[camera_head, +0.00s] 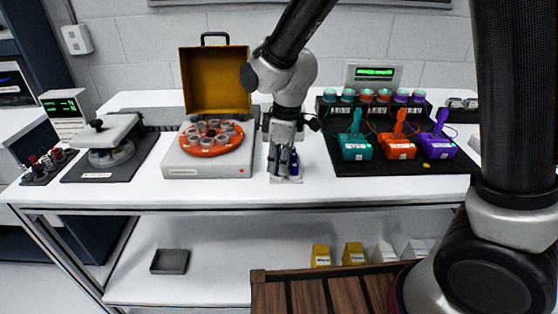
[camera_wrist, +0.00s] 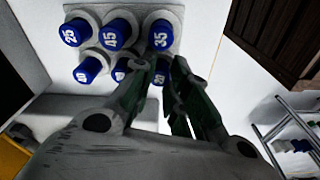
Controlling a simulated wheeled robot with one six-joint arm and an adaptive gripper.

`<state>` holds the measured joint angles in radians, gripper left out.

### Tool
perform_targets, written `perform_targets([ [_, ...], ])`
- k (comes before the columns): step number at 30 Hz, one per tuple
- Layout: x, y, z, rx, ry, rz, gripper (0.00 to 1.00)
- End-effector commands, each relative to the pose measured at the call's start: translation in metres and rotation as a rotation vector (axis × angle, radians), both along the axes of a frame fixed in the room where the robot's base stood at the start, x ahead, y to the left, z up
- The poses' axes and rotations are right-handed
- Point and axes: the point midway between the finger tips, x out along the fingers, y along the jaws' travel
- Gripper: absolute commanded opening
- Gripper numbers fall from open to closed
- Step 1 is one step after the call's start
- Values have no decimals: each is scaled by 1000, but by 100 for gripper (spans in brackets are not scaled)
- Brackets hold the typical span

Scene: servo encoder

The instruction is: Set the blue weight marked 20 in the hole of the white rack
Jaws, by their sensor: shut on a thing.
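The white rack (camera_wrist: 97,17) fills the top of the wrist view and holds several blue weights. Its far row shows the weights marked 25 (camera_wrist: 72,33), 45 (camera_wrist: 116,36) and 35 (camera_wrist: 161,37). A weight at the near left (camera_wrist: 88,70) has a number that is hard to read. My gripper (camera_wrist: 165,67) points down at the rack's near right corner. In the head view, my gripper (camera_head: 283,150) is low over the rack (camera_head: 286,180); I cannot tell if the held weight is seated.
An orange carousel (camera_head: 211,147) on a white machine stands close at left, with an open yellow-lined case (camera_head: 214,82) behind. A black mat with teal (camera_head: 355,148), orange and purple devices lies at right. Bare white tabletop (camera_head: 230,192) runs along the front.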

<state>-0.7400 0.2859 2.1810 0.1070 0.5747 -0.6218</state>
Motion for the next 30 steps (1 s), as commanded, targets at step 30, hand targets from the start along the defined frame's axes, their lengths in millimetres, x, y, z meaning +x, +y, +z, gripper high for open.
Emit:
perform_targets([
  [30,0,0,0,1,-1,0,41],
])
